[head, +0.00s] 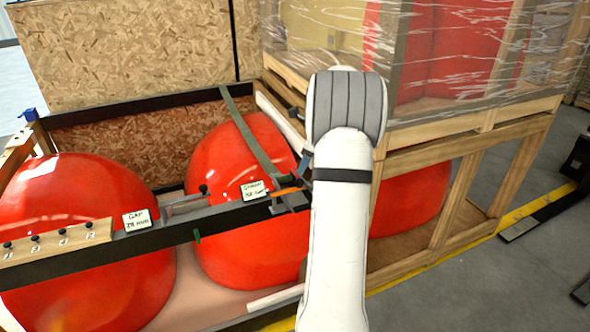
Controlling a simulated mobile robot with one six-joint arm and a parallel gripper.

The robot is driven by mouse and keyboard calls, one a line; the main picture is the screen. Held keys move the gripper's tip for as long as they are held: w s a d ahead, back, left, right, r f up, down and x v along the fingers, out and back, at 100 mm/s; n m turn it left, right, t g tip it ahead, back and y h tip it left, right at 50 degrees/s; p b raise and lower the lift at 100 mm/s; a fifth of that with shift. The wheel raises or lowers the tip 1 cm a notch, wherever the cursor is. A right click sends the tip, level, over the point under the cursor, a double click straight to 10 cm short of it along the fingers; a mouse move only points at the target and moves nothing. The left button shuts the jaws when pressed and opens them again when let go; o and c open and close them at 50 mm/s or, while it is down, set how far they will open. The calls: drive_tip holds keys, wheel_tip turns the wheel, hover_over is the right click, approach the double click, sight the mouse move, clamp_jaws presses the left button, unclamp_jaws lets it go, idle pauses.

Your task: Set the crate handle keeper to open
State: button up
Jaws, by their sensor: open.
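I cannot tell for certain which part is the crate handle keeper. A grey metal fitting with a black knob (186,205) sits on the dark front rail (160,236) of the crate, left of centre. Further right on the rail, a buckle with an orange lever (287,192) sits at the lower end of a grey-green strap (252,142). My white arm rises from the bottom, its grey padded elbow above and right of the buckle. My gripper is not clearly seen; the arm hides that area, including the rail just right of the buckle.
Large red domes (85,215) fill the crate behind the rail. A numbered wooden peg strip (55,242) and cards (137,220) are on the rail. A film-wrapped crate (450,60) stands on a wooden frame at right. Grey floor (450,290) is open at lower right.

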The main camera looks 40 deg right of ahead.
sight(300, 180)
drive_tip(key=shift+m, duration=0.8)
drive_tip(key=w+f, duration=0.1)
drive_tip(key=f, duration=0.1)
drive_tip(key=d+f+p, duration=0.1)
drive_tip(key=f, duration=0.2)
drive_tip(key=w+f, duration=0.1)
drive_tip(key=f, duration=0.2)
drive_tip(key=shift+w+d, duration=0.15)
drive_tip(key=shift+w, duration=0.2)
drive_tip(key=shift+c, duration=0.4)
clamp_jaws()
